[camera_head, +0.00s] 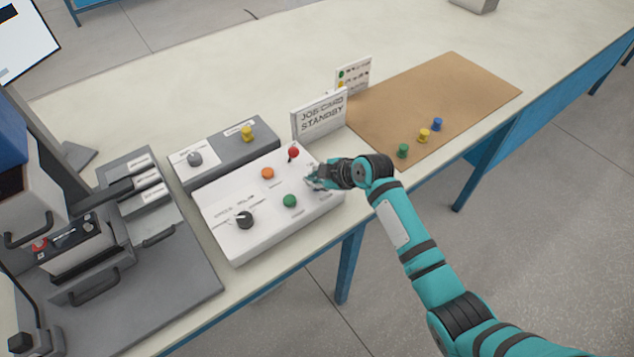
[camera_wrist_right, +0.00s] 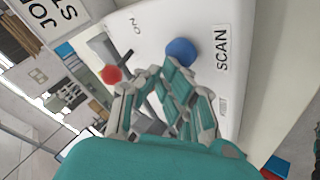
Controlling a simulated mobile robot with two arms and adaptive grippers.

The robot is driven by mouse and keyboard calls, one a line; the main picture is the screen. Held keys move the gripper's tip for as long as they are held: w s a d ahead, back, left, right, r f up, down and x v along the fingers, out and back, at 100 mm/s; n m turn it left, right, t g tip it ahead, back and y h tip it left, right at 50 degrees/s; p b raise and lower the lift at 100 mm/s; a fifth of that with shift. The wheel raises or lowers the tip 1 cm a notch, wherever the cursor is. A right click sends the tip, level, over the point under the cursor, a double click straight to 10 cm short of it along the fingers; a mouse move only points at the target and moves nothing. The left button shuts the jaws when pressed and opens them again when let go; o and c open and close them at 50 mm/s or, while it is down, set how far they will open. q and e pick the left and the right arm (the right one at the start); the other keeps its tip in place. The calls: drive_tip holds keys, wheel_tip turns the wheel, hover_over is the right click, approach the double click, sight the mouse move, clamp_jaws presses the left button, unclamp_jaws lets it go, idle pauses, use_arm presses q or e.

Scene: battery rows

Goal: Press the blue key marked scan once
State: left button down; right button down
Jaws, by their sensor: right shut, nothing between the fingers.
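The blue scan key (camera_wrist_right: 182,52) is a round blue button on a white panel in the right wrist view, next to a SCAN label (camera_wrist_right: 222,48). The white control box (camera_head: 240,185) carries it; in the head view my right gripper hides the key. My right gripper (camera_head: 312,181) is at the right end of this box. Its fingers (camera_wrist_right: 160,78) are shut and empty, and appear close to the blue key; I cannot tell whether they touch it. My left gripper is not in view.
The box also has red (camera_head: 293,152), orange (camera_head: 267,173) and green (camera_head: 289,200) buttons and a black knob (camera_head: 244,220). A brown mat (camera_head: 450,85) with coloured pegs lies right. Battery equipment (camera_head: 80,245) fills the left.

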drive_tip(key=shift+f, duration=0.35)
idle(0.5)
drive_tip(key=shift+r+p, duration=0.65)
drive_tip(key=shift+r, duration=0.35)
wheel_tip(320, 180, up, 5)
drive_tip(key=p, duration=0.4)
idle(0.5)
